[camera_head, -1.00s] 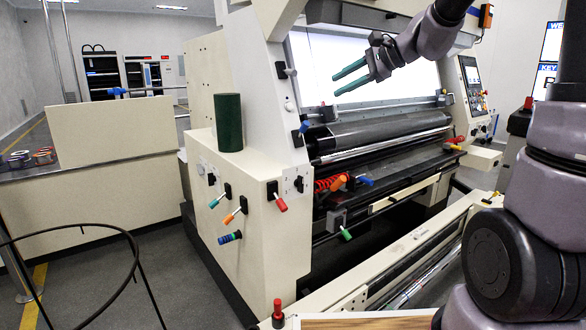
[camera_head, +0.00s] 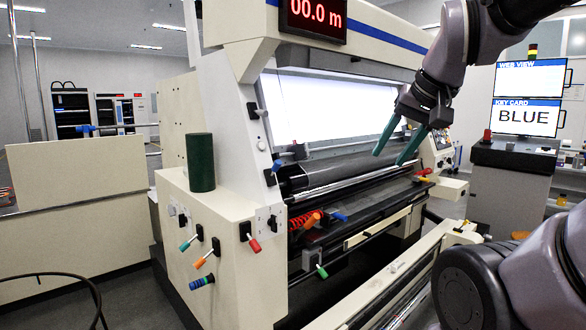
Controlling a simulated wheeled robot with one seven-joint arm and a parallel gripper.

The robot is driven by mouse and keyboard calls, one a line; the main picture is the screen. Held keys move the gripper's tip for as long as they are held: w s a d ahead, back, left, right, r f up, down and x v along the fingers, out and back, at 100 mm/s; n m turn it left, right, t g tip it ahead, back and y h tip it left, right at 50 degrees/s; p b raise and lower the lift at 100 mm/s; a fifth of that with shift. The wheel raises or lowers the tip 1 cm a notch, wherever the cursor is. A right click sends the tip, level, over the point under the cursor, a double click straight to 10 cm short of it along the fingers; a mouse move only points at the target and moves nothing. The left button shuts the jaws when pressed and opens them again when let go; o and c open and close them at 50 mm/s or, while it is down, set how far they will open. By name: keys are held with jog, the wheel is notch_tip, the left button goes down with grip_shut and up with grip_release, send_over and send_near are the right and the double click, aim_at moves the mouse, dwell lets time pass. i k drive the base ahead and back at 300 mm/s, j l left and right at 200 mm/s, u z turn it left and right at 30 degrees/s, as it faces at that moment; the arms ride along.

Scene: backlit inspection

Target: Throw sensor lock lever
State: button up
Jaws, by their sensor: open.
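I cannot tell which lever is the sensor lock lever. The machine's side panel (camera_head: 228,275) carries a teal-tipped lever (camera_head: 187,245), an orange-tipped lever (camera_head: 203,260) and a red-tipped lever (camera_head: 254,243). A blue-tipped handle (camera_head: 340,216) and an orange-tipped handle (camera_head: 313,219) show by a red coil, with a green-tipped lever (camera_head: 321,271) below. Another blue-tipped lever (camera_head: 277,166) sits near the roller's left end. My gripper (camera_head: 390,158) is open and empty, its green fingers pointing down in front of the lit panel and roller, apart from these levers.
A dark roller (camera_head: 360,170) runs along the machine below the lit panel (camera_head: 330,110). A dark green cylinder (camera_head: 200,162) stands on the side cabinet. At right, a screen (camera_head: 527,117) reads "KEY CARD BLUE". Open floor lies at lower left.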

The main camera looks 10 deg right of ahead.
aim_at(277, 164)
jog(key=k+j, duration=0.1)
jog(key=j, duration=0.2)
jog(key=j+z, duration=0.1)
jog(key=j, duration=0.15)
jog(key=k+j, duration=0.15)
jog(key=j, duration=0.15)
jog(key=j+z, duration=0.2)
jog(key=j, duration=0.5)
jog(key=i, duration=0.05)
